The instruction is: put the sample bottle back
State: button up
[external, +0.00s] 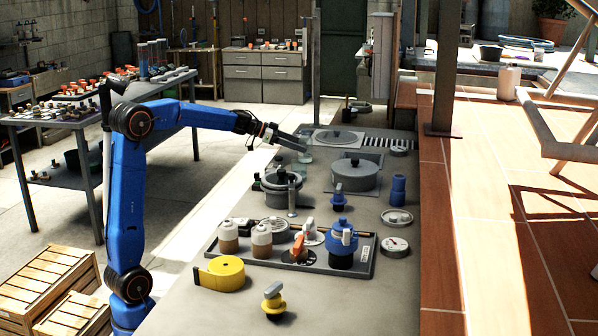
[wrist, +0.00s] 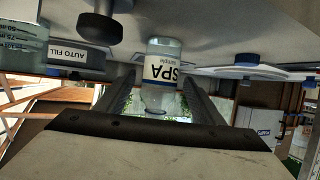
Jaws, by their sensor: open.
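The sample bottle (wrist: 161,75) is small and clear with a white label reading "SPA sample". In the wrist view it sits between the two fingers of my gripper (wrist: 157,84), with a visible gap on each side. My gripper is open around it and does not hold it. In the external view my gripper (external: 290,141) reaches low over the far part of the grey counter. A small clear vessel (external: 304,156) shows just below the fingertips there; I cannot tell if it is the same bottle. The bottle's resting place is not clear.
A clear graduated container (wrist: 22,45), an "AUTO FILL" box (wrist: 76,56) and a dark knob (wrist: 99,28) are close in the wrist view. A grey lidded pot (external: 354,178) and a tray (external: 365,262) with several bottles and valves stand on the counter (external: 385,305).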

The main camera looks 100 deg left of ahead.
jog(key=v, duration=0.5)
jog(key=shift+s+r, duration=0.2)
jog(key=shift+s, duration=0.1)
